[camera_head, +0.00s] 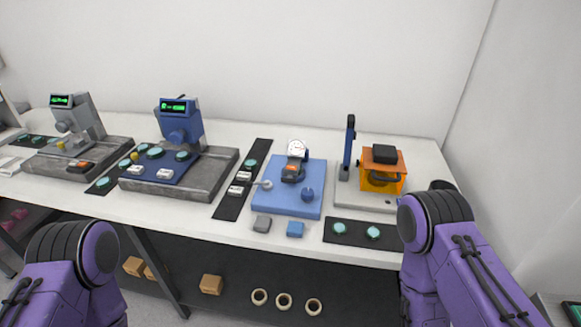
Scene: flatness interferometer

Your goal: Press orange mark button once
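Several small parts on the table are orange, and I cannot tell for certain which is the orange mark button. One orange-topped button (79,166) sits on the grey device's base at the left. An orange-fronted block (291,172) sits under a white dial gauge on the blue plate (287,202) in the middle. An orange box (383,170) with a dark top stands on a pale base at the right. My purple arms come in at the lower left and right edges. Neither gripper's fingers show.
A blue-headed device (182,123) with a green display stands on a grey stone base (216,164). A dark strip (228,208) with buttons lies left of the blue plate. Another dark strip (356,233) lies at the front right. Two small blocks sit near the front edge.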

